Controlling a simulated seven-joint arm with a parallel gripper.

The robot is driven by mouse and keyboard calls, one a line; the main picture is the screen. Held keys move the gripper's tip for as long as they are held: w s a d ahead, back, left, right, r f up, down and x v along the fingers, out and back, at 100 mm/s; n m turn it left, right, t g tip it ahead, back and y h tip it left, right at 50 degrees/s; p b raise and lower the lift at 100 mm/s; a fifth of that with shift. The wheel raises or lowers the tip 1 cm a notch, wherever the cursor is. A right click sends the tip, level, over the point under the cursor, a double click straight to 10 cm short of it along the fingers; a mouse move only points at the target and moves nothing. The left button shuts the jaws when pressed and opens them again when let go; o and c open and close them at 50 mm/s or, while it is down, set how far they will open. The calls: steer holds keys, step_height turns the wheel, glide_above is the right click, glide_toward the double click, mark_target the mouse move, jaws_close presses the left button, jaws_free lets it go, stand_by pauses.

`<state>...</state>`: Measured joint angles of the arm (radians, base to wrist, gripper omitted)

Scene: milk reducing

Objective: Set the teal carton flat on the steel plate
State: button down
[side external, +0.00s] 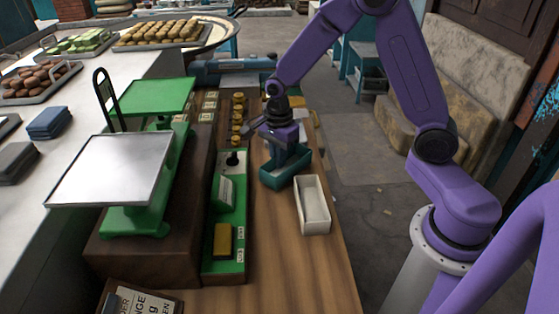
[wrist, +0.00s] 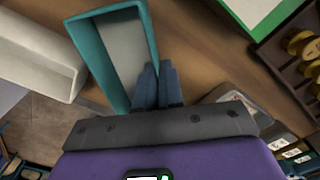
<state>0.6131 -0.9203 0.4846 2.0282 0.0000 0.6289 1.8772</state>
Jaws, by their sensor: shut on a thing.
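The teal carton (side external: 286,172) is an open, oblong box at or just above the wooden counter; I cannot tell whether it touches. My gripper (side external: 284,156) points down at it, with the jaws closed on one of its long walls. In the wrist view the carton (wrist: 92,52) lies ahead of the gripper (wrist: 158,84), and the fingers pinch its right wall near the close end. The steel plate (side external: 112,170) is a bare silver square on top of a green balance scale, to the left of the carton and higher than the counter.
A cream open box (side external: 313,205) stands just right of the carton, also in the wrist view (wrist: 38,58). Brass weights (side external: 238,115) and a green panel with a yellow block (side external: 223,240) lie between carton and scale. A green pan (side external: 155,97) and black hoop (side external: 104,98) rise behind the plate.

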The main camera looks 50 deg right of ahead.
step_height(320, 180, up, 2)
steer(key=shift+r, duration=0.25)
steer(key=s+r, duration=0.9)
steer(key=s, duration=0.5)
steer(key=shift+d+r, duration=0.3)
steer(key=shift+d, duration=0.1)
